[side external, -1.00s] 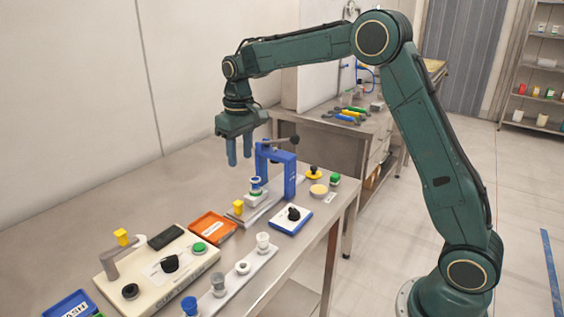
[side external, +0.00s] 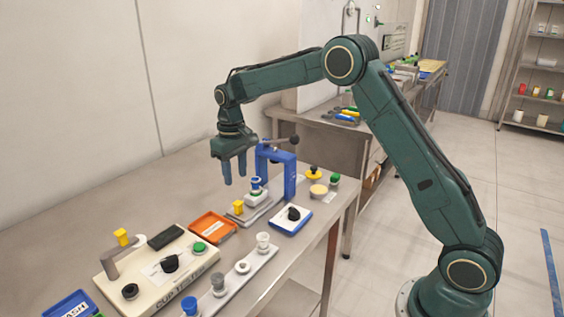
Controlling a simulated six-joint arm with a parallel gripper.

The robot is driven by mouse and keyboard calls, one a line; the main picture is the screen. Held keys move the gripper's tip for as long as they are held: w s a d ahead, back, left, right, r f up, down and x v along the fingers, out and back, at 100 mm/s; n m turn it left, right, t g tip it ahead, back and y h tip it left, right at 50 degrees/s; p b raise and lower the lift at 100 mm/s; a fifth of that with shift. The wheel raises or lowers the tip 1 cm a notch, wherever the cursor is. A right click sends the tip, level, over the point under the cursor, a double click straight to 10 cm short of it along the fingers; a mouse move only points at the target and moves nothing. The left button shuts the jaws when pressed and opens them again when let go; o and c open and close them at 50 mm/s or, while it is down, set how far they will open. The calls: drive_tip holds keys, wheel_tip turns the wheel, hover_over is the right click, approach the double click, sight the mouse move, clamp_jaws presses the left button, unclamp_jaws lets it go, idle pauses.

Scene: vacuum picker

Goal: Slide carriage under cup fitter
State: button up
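The blue cup fitter frame (side external: 290,176), with a black-knobbed lever on top, stands on the table. The carriage (side external: 256,197) is a pale block on a grey rail, to the left of the fitter's upright and close to its arm. It bears a small blue-and-white part (side external: 256,184). A yellow knob (side external: 238,207) sits at the rail's near left end; whether it joins the carriage I cannot tell. My gripper (side external: 236,178) hangs above the table, up and left of the carriage. Its two fingers point down, apart, with nothing between them.
An orange tray (side external: 206,240) lies in front of the rail. A strip of cups (side external: 253,266) and a beige control box (side external: 142,278) lie nearer.

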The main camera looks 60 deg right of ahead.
sight(238, 204)
wheel_tip(238, 204, down, 11)
drive_tip(key=shift+r, duration=0.1)
idle(0.4)
clamp_jaws()
